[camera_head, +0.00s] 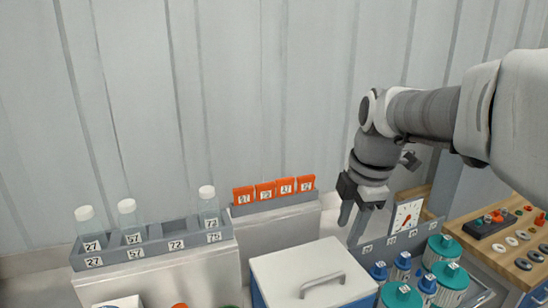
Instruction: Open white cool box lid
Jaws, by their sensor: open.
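The cool box has a white lid (285,268) and a blue body (255,296), at the bottom centre of the head view. The lid lies flat and looks closed. A grey bar handle (322,284) stands on top of the lid. My gripper (352,223) points down with its fingers apart and nothing between them. In the picture it is above and beyond the lid's far right corner, apart from the handle. The lower part of the box is cut off by the frame edge.
Left, a grey rack (172,244) holds clear bottles. Behind the box, a grey holder (275,205) carries orange numbered blocks.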

